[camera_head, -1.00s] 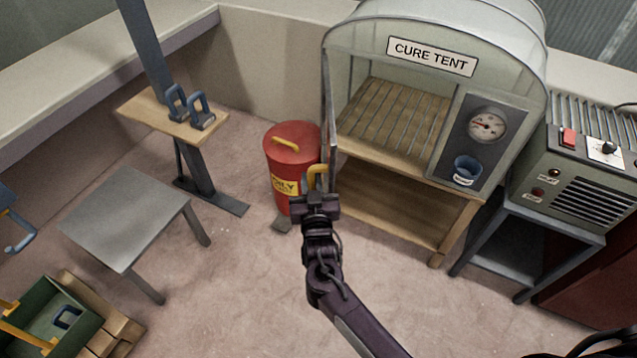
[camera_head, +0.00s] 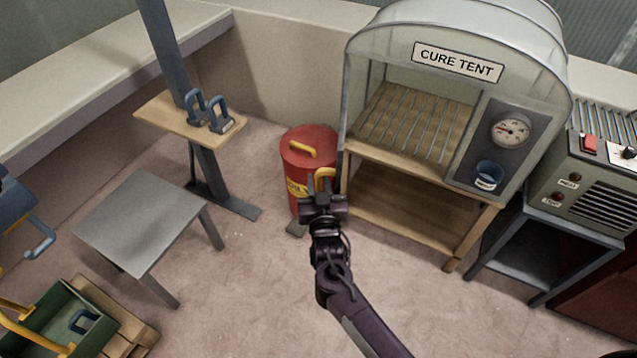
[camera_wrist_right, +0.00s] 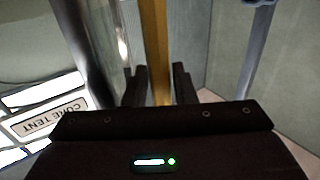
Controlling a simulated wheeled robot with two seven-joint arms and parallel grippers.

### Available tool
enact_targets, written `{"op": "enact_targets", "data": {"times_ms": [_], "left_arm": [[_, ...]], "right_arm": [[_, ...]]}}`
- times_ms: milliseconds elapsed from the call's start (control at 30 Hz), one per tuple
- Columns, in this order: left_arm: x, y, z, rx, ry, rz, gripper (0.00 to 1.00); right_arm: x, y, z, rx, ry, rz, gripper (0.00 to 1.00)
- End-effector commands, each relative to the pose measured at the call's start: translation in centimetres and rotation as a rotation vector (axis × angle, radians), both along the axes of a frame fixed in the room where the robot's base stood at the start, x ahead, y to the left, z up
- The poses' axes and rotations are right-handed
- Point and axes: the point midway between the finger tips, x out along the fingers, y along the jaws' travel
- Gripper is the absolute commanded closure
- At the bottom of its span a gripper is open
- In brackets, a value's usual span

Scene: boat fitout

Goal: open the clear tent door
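The cure tent (camera_head: 468,32) stands at the back right with its front open, showing a slatted wooden shelf inside. Its clear door is seen nearly edge-on at the tent's left side, swung outward; its panel is hard to make out. The door's yellow handle (camera_head: 326,177) is at my right gripper (camera_head: 323,200). In the right wrist view the yellow handle bar (camera_wrist_right: 155,45) runs between the two fingers (camera_wrist_right: 159,85), which sit close on both sides of it. The fingertips are dark and small in the head view. My left gripper is not in view.
A red drum (camera_head: 308,150) stands just behind the handle. A grey table (camera_head: 140,220) and a green crate (camera_head: 60,330) are at left. A heater unit (camera_head: 590,185) on a stand is right of the tent. The floor in front is clear.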

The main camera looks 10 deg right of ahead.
Motion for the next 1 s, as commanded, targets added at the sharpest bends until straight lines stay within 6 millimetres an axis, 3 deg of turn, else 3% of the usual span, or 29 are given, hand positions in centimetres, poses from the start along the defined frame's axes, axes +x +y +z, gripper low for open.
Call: {"op": "enact_targets", "data": {"times_ms": [267,700,1000], "left_arm": [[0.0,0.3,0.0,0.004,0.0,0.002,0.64],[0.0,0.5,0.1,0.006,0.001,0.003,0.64],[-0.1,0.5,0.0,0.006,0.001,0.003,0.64]], "right_arm": [[-0.6,0.0,-0.2,0.0,0.003,0.001,0.76],[-7.1,-0.1,-0.1,0.0,0.002,0.0,0.76],[-7.8,0.0,0.0,-0.001,0.0,0.0,0.76]]}}
